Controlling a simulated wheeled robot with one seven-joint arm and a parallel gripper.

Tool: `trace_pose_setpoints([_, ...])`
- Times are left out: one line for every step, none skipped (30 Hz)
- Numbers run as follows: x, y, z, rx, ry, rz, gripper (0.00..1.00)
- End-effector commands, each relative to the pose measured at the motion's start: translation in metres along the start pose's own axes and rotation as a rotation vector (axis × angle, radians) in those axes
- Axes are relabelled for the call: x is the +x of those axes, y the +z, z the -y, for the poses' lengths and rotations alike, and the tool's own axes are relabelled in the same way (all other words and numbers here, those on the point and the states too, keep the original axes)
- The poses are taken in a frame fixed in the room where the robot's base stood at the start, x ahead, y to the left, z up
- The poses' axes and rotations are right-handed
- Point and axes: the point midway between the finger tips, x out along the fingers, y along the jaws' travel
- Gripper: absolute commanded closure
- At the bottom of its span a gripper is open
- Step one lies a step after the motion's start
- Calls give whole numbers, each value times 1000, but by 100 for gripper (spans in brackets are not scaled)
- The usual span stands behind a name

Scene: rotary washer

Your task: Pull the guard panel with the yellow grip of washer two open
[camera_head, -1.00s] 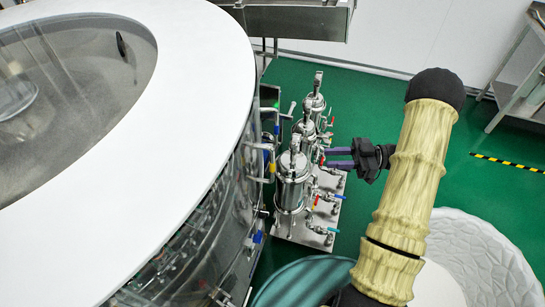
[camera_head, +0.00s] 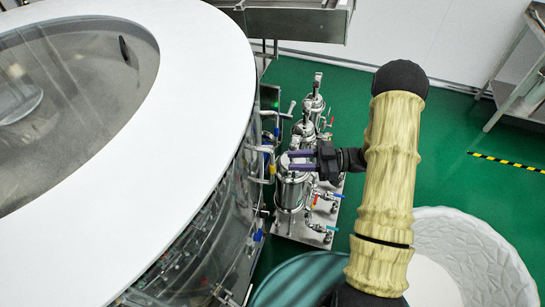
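The rotary washer (camera_head: 205,95) fills the left, with a white ring top and clear curved guard panels (camera_head: 232,195) around its side. A small yellow grip (camera_head: 272,168) shows at the washer's right edge, beside blue parts and a pale bent handle. My gripper (camera_head: 289,160) comes in from the right with two purple fingers pointing left. The fingers are apart with nothing seen between them. Their tips are a short way right of the yellow grip, over the steel filter housings in this view. Whether the panel is fully closed cannot be told.
Several steel filter housings (camera_head: 291,190) with valves stand on a plate right of the washer, under my gripper. A metal chute (camera_head: 295,22) is at the top. A steel table (camera_head: 520,85) stands at the far right.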

Motion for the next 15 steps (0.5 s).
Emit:
trace_pose_setpoints([10,-3,1,3,-4,-1,70])
trace_pose_setpoints([15,-3,1,4,-4,-1,70])
trace_pose_setpoints([22,-3,1,3,-4,-1,70])
trace_pose_setpoints([27,-3,1,2,-4,-1,70])
trace_pose_setpoints([33,-3,1,2,-4,-1,70])
trace_pose_setpoints([40,-3,1,2,-5,-1,70])
trace_pose_setpoints([45,-3,1,2,-4,-1,70])
trace_pose_setpoints([50,-3,1,3,-4,-1,70])
trace_pose_setpoints([56,-2,1,3,-4,-1,70])
trace_pose_setpoints([59,-2,1,3,-3,0,70])
trace_pose_setpoints([63,-2,1,2,-2,0,70])
trace_pose_setpoints([67,-2,1,2,-3,0,70])
trace_pose_setpoints([69,-1,1,1,-2,0,70])
trace_pose_setpoints([71,-1,1,1,-2,0,70])
trace_pose_setpoints([72,-1,1,1,0,0,70])
